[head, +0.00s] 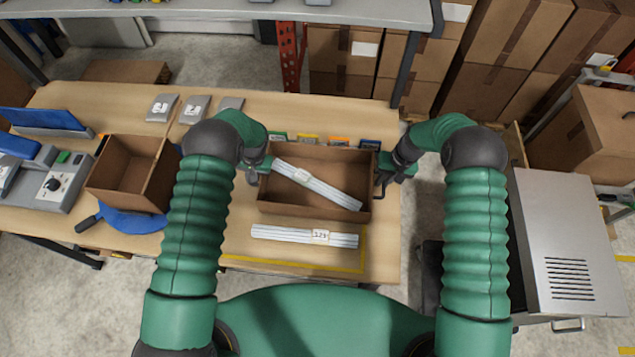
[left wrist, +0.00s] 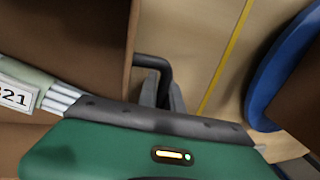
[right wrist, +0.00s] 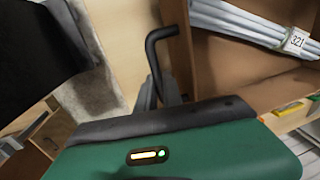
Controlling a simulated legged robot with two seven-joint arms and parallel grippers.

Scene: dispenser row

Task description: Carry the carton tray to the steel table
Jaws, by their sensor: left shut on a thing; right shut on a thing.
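The carton tray (head: 300,210) is an open brown box at the right part of the wooden table. A bundle of white strips (head: 318,186) lies slanted inside it. My left gripper (head: 256,170) is shut on the tray's left handle, a dark bar also seen in the left wrist view (left wrist: 152,62). My right gripper (head: 384,178) is shut on the right handle, a dark bar also seen in the right wrist view (right wrist: 152,50). I cannot tell whether the tray touches the table. The steel table (head: 572,225) stands at the right, its top bare.
A second white bundle (head: 290,236) lies in front of the tray on the wooden table (head: 200,250). An empty brown box (head: 125,172) stands left. Small coloured holders line the tray's far side. Stacked cartons (head: 510,50) stand at the back right.

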